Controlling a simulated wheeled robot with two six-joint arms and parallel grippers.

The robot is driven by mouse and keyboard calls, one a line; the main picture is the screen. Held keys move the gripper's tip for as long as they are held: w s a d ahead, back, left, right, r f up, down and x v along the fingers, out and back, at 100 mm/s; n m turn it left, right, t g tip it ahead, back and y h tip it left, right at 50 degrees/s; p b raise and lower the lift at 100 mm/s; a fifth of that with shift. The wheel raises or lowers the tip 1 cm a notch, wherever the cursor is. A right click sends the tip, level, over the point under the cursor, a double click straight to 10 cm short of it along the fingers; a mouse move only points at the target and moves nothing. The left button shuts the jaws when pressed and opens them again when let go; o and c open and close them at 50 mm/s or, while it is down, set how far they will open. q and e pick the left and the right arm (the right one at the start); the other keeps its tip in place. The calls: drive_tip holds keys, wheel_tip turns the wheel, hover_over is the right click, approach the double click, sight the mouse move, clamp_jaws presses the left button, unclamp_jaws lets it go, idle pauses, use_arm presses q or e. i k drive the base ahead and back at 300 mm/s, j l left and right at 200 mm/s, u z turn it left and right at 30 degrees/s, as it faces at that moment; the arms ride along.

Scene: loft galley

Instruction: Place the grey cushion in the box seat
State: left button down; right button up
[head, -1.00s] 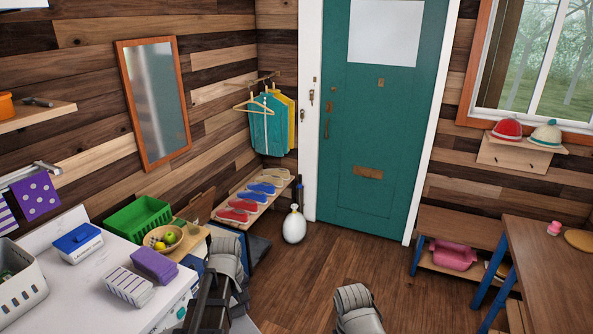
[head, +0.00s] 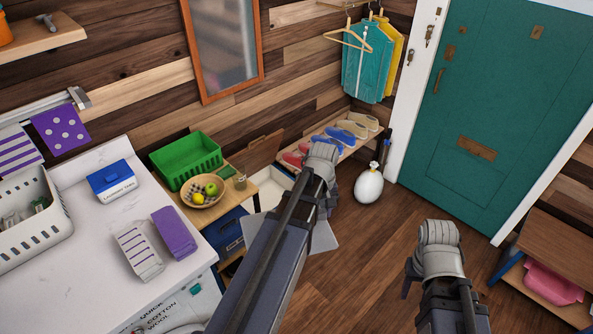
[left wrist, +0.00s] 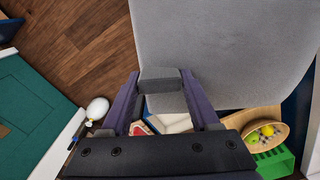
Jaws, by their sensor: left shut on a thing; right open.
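The grey cushion (left wrist: 225,45) fills the upper part of the left wrist view. My left gripper (left wrist: 160,80) is shut on its edge. In the head view only pale parts of the cushion (head: 323,238) show beside and under my left arm, which hides the rest. The box seat (head: 268,187) appears to be the open box with a pale inside and a raised wooden lid, against the wall left of my left wrist. Its pale inside shows below the cushion in the left wrist view (left wrist: 174,123). My right gripper (head: 409,280) is open, mostly hidden under its wrist, with nothing seen in it.
A shoe rack (head: 345,135) stands behind my left wrist, with a white bottle-like thing (head: 368,186) beside it. A wooden stand with a fruit bowl (head: 203,190) and green crate (head: 186,160) is left of the box. Floor (head: 350,270) between my arms is clear.

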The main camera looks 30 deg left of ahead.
sight(268, 205)
drive_tip(key=i+l, duration=0.1)
drive_tip(key=i, duration=2.4)
drive_tip(key=j+u, duration=0.1)
drive_tip(key=u, duration=1.2)
